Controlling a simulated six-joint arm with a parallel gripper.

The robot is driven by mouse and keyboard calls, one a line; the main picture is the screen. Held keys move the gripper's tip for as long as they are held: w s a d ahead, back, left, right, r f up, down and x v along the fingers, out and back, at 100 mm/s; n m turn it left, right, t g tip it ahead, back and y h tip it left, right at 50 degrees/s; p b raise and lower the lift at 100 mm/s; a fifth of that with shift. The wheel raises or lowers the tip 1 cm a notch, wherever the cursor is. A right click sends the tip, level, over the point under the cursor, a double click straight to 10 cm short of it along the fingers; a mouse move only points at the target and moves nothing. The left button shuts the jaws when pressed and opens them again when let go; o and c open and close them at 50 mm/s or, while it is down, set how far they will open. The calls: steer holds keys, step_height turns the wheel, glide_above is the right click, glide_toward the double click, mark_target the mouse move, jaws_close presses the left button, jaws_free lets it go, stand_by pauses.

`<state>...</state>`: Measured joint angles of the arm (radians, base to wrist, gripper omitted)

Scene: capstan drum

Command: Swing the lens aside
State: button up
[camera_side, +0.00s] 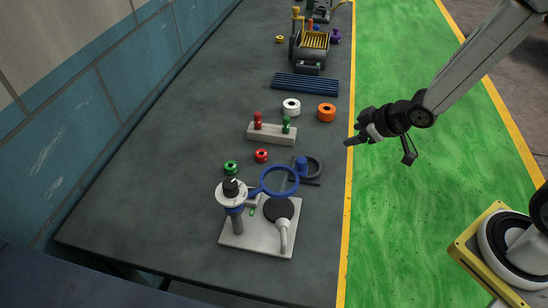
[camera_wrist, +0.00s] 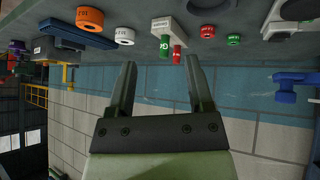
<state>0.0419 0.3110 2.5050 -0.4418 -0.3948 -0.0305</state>
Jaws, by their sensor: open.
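The lens is a blue ring (camera_side: 280,181) on an arm from a blue post with a white disc and black knob (camera_side: 231,188). In the side view the ring is above the back part of a black round plate (camera_side: 278,209) on a white base (camera_side: 258,239).
A pale block (camera_side: 268,136) holds a red and a green peg. White (camera_side: 291,106), orange (camera_side: 326,112), red (camera_side: 261,155) and green (camera_side: 231,167) rings lie nearby. A grey loop with a blue post (camera_side: 307,167) stands beside the lens. The left table side is clear.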

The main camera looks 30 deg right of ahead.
steer(key=w+a+f+n+t+y, duration=0.1)
steer(key=a+n+t+y, duration=0.1)
steer(key=a+n+y, duration=0.3)
steer(key=n+y, duration=0.2)
steer(key=y, duration=0.7)
glide_toward(292, 169)
step_height(292, 169, up, 3)
steer(key=w+a, duration=0.1)
steer(key=a, duration=0.1)
steer(key=shift+w+d+f+g, duration=0.1)
steer(key=shift+w+d+g, duration=0.05)
steer(key=shift+g, duration=0.25)
steer(key=shift+w, duration=0.1)
steer(key=shift+x, duration=3.9)
steer(key=shift+c, duration=0.2)
jaws_close()
